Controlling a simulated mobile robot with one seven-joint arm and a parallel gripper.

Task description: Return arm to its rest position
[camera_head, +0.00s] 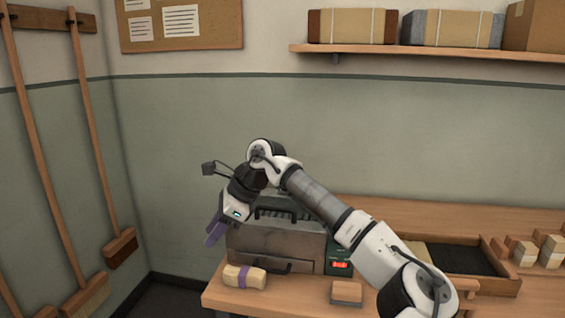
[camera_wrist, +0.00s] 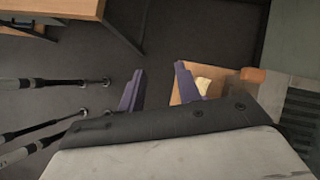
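My arm reaches from the lower right over the bench (camera_head: 230,301) and bends down at its wrist. My gripper (camera_head: 213,234) has purple fingers and hangs at the left end of the grey machine (camera_head: 275,247), above the bench's left edge. In the wrist view my gripper (camera_wrist: 158,86) has its two fingers well apart, with only dark floor between them, so it is open and empty. Part of the machine's top is hidden behind my arm.
A pale bundle with a purple band (camera_head: 244,277) and a small block (camera_head: 346,291) lie at the bench front. A dark tray (camera_head: 505,282) and several pale blocks (camera_head: 524,252) are at right. A loaded shelf (camera_head: 440,55) hangs above.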

